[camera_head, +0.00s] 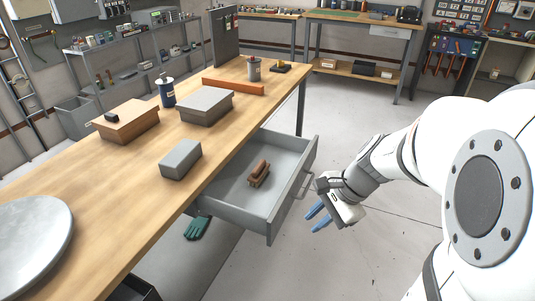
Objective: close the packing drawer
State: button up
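The packing drawer (283,212) is a grey drawer under the wooden workbench (75,204). It is pulled well out toward the right, with a bar handle (297,187) on its front. A brown object (259,174) lies inside it. My gripper (318,217) is just right of and in front of the drawer front, near the handle's lower end. Its two blue fingers are spread apart with nothing between them. Whether it touches the drawer front is not clear, but a gap seems to show.
On the bench are a grey box (181,159), a larger grey box (206,106), a brown box (126,122), a blue bottle (167,92) and an orange bar (233,86). A green glove (197,227) lies below the drawer. The floor (345,130) behind my arm is clear.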

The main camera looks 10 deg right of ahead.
jog(key=w+d+f+m+t+y+b, duration=0.1)
jog(key=w+d+f+m, duration=0.1)
jog(key=f+m, duration=0.1)
jog(key=w+d+f+m+t+b, duration=0.1)
jog(key=w+f+m+b, duration=0.1)
jog(key=f+m, duration=0.1)
jog(key=w+d+f+m+t+y+b, duration=0.1)
jog(key=w+d+f+m, duration=0.1)
jog(key=f+m, duration=0.1)
jog(key=shift+w+d+f+m+y+b, duration=0.1)
jog(key=shift+w+d+m+y+b, duration=0.25)
jog(key=shift+m, duration=0.25)
grip_shut()
jog(key=b, duration=0.4)
send_near(278, 223)
jog(key=shift+x, duration=3)
jog(key=shift+f, duration=0.1)
